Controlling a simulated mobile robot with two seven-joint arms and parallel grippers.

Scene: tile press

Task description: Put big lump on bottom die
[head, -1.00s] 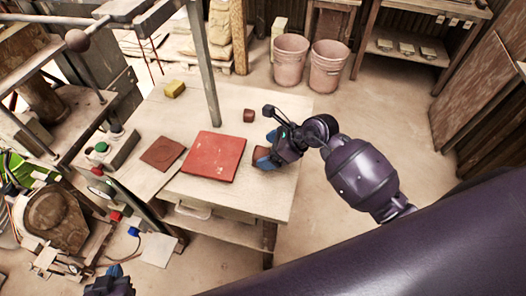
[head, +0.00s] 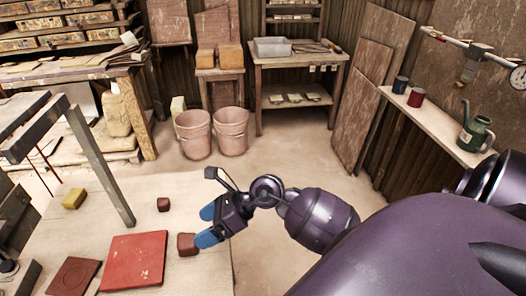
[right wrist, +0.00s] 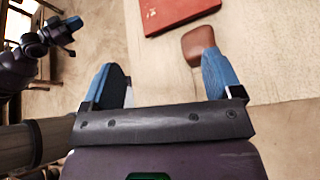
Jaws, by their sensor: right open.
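The big lump (head: 187,244), a reddish-brown block of clay, rests on the pale table. It also shows in the right wrist view (right wrist: 197,45), just beyond one fingertip and off-centre. My right gripper (head: 208,226) is open and empty, its blue fingers spread beside the lump; the fingers also frame bare tabletop in the right wrist view (right wrist: 160,75). A smaller brown lump (head: 163,204) lies farther back. My left gripper (right wrist: 68,28) shows only in the right wrist view, small, its opening unclear. I cannot make out the bottom die in the current views.
A red slab (head: 134,260) and a dark square tile with a round mark (head: 72,276) lie on the table (head: 170,180). A yellow block (head: 74,199) is at its left. A grey post (head: 100,170) rises behind. Two pink buckets (head: 231,131) stand on the floor.

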